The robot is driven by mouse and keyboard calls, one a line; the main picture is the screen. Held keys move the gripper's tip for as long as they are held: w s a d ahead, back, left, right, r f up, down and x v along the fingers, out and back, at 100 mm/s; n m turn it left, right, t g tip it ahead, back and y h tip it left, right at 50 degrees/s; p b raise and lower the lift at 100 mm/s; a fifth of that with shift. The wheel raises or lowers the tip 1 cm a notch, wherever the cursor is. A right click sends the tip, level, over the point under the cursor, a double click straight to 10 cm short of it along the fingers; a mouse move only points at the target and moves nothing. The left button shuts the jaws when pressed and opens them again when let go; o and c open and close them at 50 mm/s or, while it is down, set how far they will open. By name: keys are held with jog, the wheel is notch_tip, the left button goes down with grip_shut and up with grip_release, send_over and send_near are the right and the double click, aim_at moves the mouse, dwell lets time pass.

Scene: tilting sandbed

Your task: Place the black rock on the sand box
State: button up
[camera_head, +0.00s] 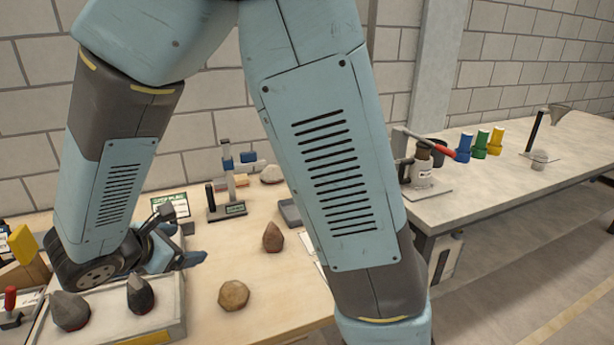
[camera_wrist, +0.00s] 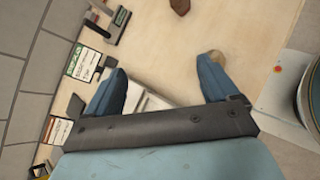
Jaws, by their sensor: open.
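Two dark grey to black pointed rocks show at the lower left of the head view: one at the left (camera_head: 70,311) and a smaller one to its right (camera_head: 140,295). Both appear to rest on a pale, low box (camera_head: 170,312), which looks like the sand box; its sand surface is hard to make out. My gripper (camera_head: 182,256) is above and behind this box, beyond the rocks. In the wrist view, my gripper's blue fingers (camera_wrist: 163,82) are spread wide with nothing held. Part of a pale box (camera_wrist: 150,101) shows between them.
A tan rock (camera_head: 233,295) and a brown pointed rock (camera_head: 273,237) lie on the table right of the box. A small stand (camera_head: 226,190) and a pale rock (camera_head: 271,173) are farther back. A second bench (camera_head: 500,165) holds bottles. My arm hides much of the middle.

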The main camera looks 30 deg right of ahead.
jog(key=s+d+r+m+y, duration=0.2)
jog(key=s+d+r+m, duration=0.2)
jog(key=d+m, duration=0.3)
jog(key=s+d+r+m+g+y, duration=0.1)
jog(key=s+d+r+m+y, duration=0.2)
jog(key=d+r+m, duration=0.4)
jog(key=s+d+r+m+g+y, duration=0.1)
jog(key=s+d+r+m+y, duration=0.1)
jog(key=s+d+r+m, duration=0.3)
jog(key=s+d+m, duration=0.1)
jog(key=d+m, duration=0.2)
jog(key=d, duration=0.1)
jog(key=shift+d+r+y, duration=0.2)
jog(key=shift+d+y, duration=0.1)
